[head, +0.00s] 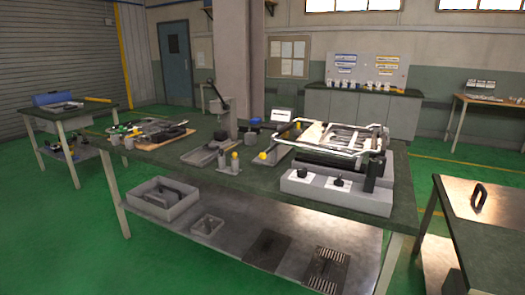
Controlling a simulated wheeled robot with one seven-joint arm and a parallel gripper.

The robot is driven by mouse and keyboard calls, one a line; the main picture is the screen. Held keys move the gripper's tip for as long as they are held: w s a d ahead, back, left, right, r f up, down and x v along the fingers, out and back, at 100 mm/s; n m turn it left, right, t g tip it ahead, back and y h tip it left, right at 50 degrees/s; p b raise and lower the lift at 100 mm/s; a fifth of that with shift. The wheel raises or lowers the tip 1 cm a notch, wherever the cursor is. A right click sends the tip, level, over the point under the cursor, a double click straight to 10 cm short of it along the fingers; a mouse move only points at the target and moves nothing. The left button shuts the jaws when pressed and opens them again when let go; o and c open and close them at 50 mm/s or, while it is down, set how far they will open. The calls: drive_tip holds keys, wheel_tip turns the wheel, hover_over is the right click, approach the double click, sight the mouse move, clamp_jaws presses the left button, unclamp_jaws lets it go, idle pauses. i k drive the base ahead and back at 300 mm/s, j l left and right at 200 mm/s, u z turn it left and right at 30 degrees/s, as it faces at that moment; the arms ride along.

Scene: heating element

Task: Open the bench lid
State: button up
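A bench (449,229) stands at the lower right, cut off by the picture's edge. A flat, brownish metal lid panel (503,189) lies level on its top and looks closed. A black loop handle (479,195) stands up from the panel near its left side. The bench's right part is out of frame. My gripper is not in view, so nothing shows of where it is relative to the handle.
A long green-topped table (250,182) stands in the middle with a white-framed machine (335,140) and tools. Its lower shelf holds a grey bin (163,198). A side table (489,99) stands at the far right. Green floor (60,240) is free at left.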

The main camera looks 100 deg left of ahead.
sight(346, 145)
drive_tip(key=u, duration=2.9)
